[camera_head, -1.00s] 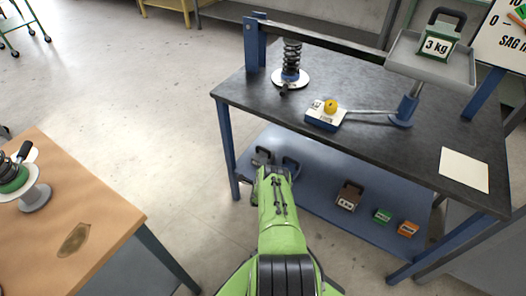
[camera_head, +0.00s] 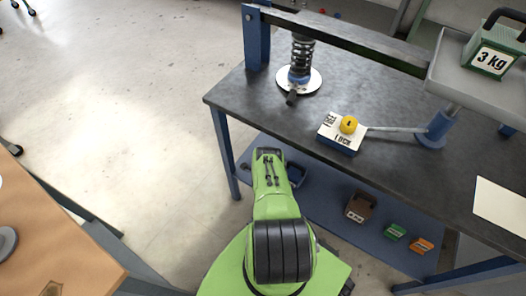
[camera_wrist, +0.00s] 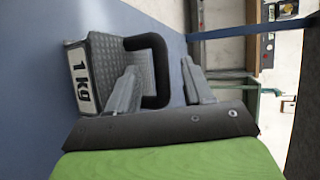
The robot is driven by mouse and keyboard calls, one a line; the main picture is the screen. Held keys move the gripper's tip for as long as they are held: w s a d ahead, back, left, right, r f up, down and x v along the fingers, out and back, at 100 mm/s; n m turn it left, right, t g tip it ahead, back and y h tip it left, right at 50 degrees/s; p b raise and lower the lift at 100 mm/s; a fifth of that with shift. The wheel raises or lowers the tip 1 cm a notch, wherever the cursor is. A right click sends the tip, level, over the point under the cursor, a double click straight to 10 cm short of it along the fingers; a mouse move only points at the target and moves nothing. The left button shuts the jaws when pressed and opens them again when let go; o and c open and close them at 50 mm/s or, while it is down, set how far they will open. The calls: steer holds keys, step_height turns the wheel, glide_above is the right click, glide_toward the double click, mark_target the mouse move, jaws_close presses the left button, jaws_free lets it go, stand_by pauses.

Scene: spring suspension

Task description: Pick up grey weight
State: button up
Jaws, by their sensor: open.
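The grey weight (camera_wrist: 108,65), marked 1 kg, has a black looped handle (camera_wrist: 160,70) and lies sideways in the wrist view, on the blue lower shelf (camera_wrist: 35,75). My gripper (camera_wrist: 160,88) is open, its two grey fingers pointing at the weight. The handle's loop lies between the fingers in the picture, and the left finger overlaps part of the weight. I cannot tell whether they touch. In the head view my arm hides the grey weight.
The dark tabletop (camera_head: 400,165) overhangs the lower shelf. A blue weight (camera_head: 296,174) is just right of my arm; brown (camera_head: 360,207), green (camera_head: 395,231) and orange (camera_head: 421,245) ones lie farther right. A table leg (camera_head: 226,155) stands to the left.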

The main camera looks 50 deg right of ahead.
steer(key=shift+s+a+r, duration=0.1)
jaws_close()
steer(key=shift+s+f, duration=0.15)
steer(key=shift+f, duration=0.05)
stand_by(1.0)
steer(key=shift+r, duration=0.15)
